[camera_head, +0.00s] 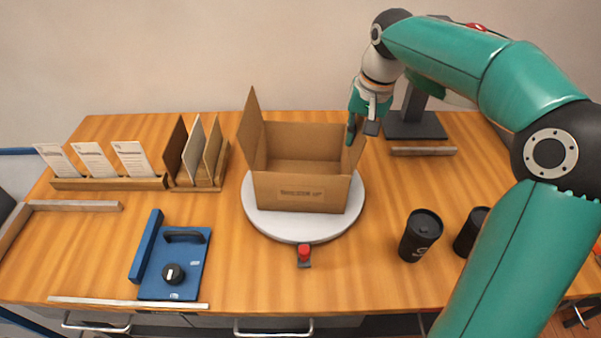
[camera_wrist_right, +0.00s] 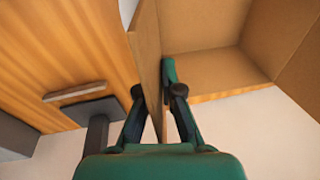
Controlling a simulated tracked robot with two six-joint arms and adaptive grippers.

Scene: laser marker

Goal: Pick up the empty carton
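The empty brown carton (camera_head: 300,192) stands open on a white round turntable (camera_head: 258,222). Its left flap stands up, and I see nothing inside. My right gripper (camera_head: 362,127) is at the carton's right wall, pointing down. In the right wrist view the fingers of the gripper (camera_wrist_right: 158,92) are apart, on either side of the carton's wall (camera_wrist_right: 148,60): one outside, one inside. A gap shows between the fingertips, and firm contact on both sides is not visible. My left gripper is in neither view.
Two black cups (camera_head: 420,236) stand at the right. A blue plate with a black handle and knob (camera_head: 185,262) lies front left. Card holders (camera_head: 110,183) stand at the left. A red button (camera_head: 304,252) sits before the turntable; a dark stand (camera_head: 415,127) is behind my right gripper.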

